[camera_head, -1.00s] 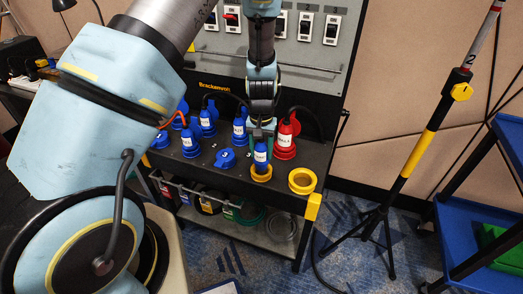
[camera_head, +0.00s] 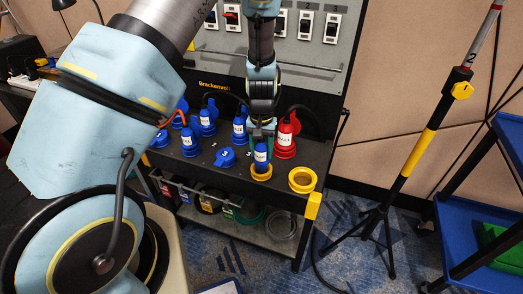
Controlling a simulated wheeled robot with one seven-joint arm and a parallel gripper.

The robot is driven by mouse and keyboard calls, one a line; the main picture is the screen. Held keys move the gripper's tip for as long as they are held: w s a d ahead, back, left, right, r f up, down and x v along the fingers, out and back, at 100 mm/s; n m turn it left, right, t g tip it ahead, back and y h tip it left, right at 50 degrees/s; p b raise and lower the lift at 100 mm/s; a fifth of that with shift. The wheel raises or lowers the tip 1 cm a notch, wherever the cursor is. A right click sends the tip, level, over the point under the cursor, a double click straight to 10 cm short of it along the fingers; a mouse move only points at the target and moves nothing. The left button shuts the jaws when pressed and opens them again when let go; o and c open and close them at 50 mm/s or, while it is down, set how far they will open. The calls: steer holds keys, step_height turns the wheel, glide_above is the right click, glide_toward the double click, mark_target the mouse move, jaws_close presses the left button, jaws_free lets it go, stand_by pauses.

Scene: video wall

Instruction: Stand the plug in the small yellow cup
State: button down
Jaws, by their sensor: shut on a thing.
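The blue plug (camera_head: 261,154) with a white label stands upright with its lower end in the small yellow cup (camera_head: 261,173), near the front edge of the dark cart top. My gripper (camera_head: 262,138) points down from above and is shut on the upper part of this plug. The fingers are small and partly hidden at this distance. How deep the plug sits in the cup cannot be told.
A larger yellow ring-shaped cup (camera_head: 302,180) stands to the right. A red plug (camera_head: 286,138) stands behind it. Several blue plugs stand to the left, with a blue socket lid (camera_head: 225,157) among them. A tripod (camera_head: 388,210) stands on the floor at right.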

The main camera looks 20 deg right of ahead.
mark_target(261, 143)
steer(key=shift+f+b, duration=1.05)
steer(key=shift+f, duration=0.45)
stand_by(0.5)
jaws_free()
stand_by(0.5)
steer(key=shift+r, duration=0.1)
steer(key=shift+r+p, duration=2.3)
steer(key=shift+r, duration=0.65)
steer(key=shift+a, duration=0.1)
